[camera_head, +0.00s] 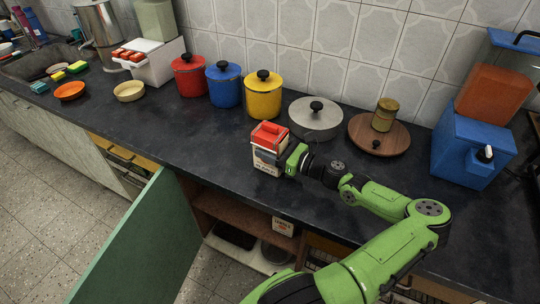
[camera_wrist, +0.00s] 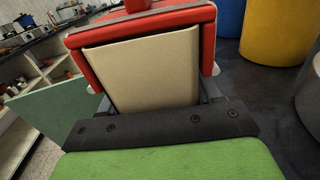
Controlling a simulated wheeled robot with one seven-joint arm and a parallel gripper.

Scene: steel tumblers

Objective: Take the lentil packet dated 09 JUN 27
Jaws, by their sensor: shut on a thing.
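A cream packet with a red top (camera_head: 266,155) is at the front part of the dark worktop, below the yellow pot in the head view. My gripper (camera_head: 292,161) is shut on it from the right. In the wrist view the packet's plain cream side and red edging (camera_wrist: 145,75) fill the space between the fingers. Its front has a bluish picture, and no date can be read. I cannot tell whether its base touches the worktop. Another pale packet (camera_head: 284,226) stands in the open cupboard under the counter, its print too small to read.
Red (camera_head: 190,77), blue (camera_head: 224,86) and yellow (camera_head: 262,97) pots stand behind, with a grey lidded pot (camera_head: 315,118) and a wooden board (camera_head: 379,134) holding a tin. A blue box (camera_head: 470,150) is at right. The green cupboard door (camera_head: 140,250) stands open. The worktop left of the packet is clear.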

